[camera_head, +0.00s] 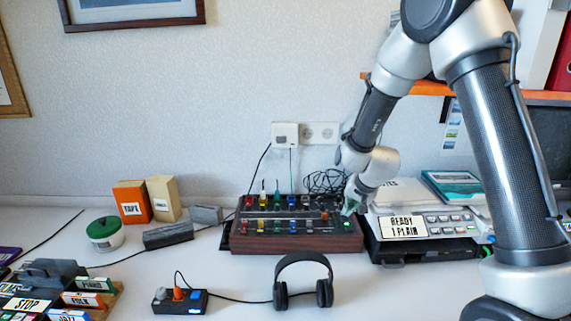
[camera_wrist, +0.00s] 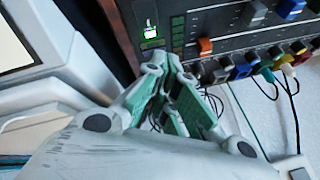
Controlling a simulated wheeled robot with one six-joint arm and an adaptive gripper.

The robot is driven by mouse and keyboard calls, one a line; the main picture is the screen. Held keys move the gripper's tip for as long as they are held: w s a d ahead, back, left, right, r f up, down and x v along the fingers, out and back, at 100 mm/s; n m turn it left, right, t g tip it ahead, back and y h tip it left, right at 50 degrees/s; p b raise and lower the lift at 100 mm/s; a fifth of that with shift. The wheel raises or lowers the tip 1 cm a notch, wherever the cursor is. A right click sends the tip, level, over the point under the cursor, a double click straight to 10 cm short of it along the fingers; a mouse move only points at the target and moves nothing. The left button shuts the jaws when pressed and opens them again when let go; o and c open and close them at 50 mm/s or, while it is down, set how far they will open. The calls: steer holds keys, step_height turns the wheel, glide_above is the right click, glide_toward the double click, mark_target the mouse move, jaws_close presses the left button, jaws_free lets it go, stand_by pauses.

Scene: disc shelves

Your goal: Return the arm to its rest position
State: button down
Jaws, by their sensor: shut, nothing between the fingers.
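My gripper (camera_head: 351,203) is at the right end of a wood-sided control panel (camera_head: 280,247) in the head view. Its fingers show from above in the wrist view (camera_wrist: 170,70), drawn together and empty. My arm reaches in from the right side of the head view and bends down to the panel.
A printer-like device (camera_head: 420,228) with a "READY 1 PLAIN" display stands right of the panel, close to my gripper. An orange shelf (camera_head: 424,88) hangs behind my arm. Black headphones (camera_head: 303,262) stand in front. Cables (camera_head: 325,182) lie behind the panel. Disc boxes fill the left front.

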steer(key=s+d+r+n, duration=0.1)
steer(key=s+d+r, duration=0.4)
steer(key=s+r, duration=0.3)
steer(key=s+d+r+n+g+h, duration=0.1)
steer(key=s+d+r, duration=0.3)
steer(key=s+r, duration=0.4)
steer(key=s+d+r+n, duration=0.3)
steer(key=s+d+r, duration=0.2)
steer(key=s, duration=1.3)
step_height(320, 180, up, 4)
steer(key=shift+d+f, duration=0.1)
steer(key=shift+d, duration=0.25)
